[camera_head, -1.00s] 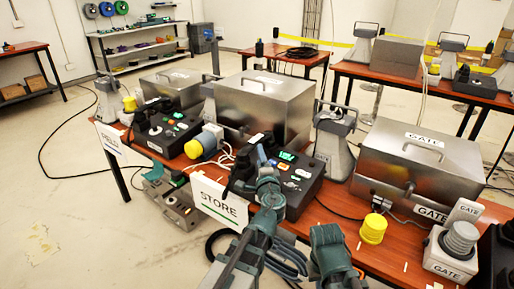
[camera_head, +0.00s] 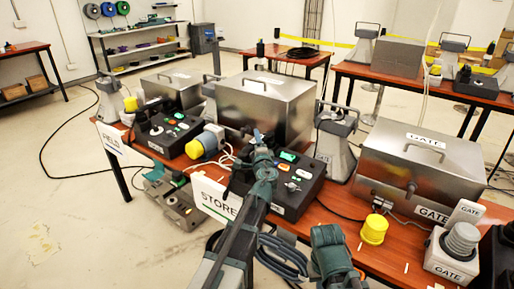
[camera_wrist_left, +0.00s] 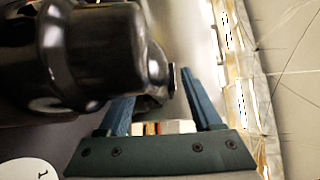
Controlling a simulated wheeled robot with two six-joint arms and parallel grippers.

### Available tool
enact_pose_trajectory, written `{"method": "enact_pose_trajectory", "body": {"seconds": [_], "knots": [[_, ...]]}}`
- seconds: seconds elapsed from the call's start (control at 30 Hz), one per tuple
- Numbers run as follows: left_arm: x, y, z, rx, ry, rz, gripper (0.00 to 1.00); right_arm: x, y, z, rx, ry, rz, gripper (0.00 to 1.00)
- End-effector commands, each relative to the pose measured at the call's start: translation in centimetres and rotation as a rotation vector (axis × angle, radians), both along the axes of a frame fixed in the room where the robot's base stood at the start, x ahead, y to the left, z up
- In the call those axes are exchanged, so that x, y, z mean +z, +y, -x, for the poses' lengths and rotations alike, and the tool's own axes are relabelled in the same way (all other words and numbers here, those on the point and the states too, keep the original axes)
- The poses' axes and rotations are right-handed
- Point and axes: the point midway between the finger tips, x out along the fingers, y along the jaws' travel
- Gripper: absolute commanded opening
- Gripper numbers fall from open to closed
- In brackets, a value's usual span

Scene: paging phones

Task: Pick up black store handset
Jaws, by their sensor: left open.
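The black store handset (camera_wrist_left: 90,50) is large and glossy at the upper left of the left wrist view. In the head view, only a dark part of it (camera_head: 239,180) shows beside my arm, at the left of the store box (camera_head: 298,185). My left gripper (camera_head: 260,138) is over that box. Its blue fingers also show in the left wrist view (camera_wrist_left: 157,88), spread apart. The handset's rounded end covers part of the left finger. I cannot tell whether they touch.
A STORE sign (camera_head: 216,200) hangs at the table's front edge. A steel case (camera_head: 266,105) stands behind the box. A grey horn (camera_head: 336,150) stands to its right, then the GATE case (camera_head: 420,165) and a yellow cap (camera_head: 374,229).

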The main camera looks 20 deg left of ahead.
Motion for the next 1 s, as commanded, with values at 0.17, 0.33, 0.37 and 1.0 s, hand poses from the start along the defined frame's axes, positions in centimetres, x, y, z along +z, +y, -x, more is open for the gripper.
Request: {"method": "enact_pose_trajectory", "body": {"seconds": [0.17,0.33,0.37,1.0], "knots": [[0.0,-0.02,0.08,0.0,0.0,0.0,0.64,0.0,0.0,0.0,0.0,0.0,0.0,0.0],[0.0,-0.04,0.09,0.0,0.0,0.0,0.34,0.0,0.0,0.0,0.0,0.0,0.0,0.0],[0.0,-0.04,0.09,0.0,0.0,0.0,0.28,0.0,0.0,0.0,0.0,0.0,0.0,0.0],[0.07,-0.06,0.1,-0.001,0.0,0.0,0.0,0.07,-0.01,0.0,0.0,0.0,0.0,0.0]]}}
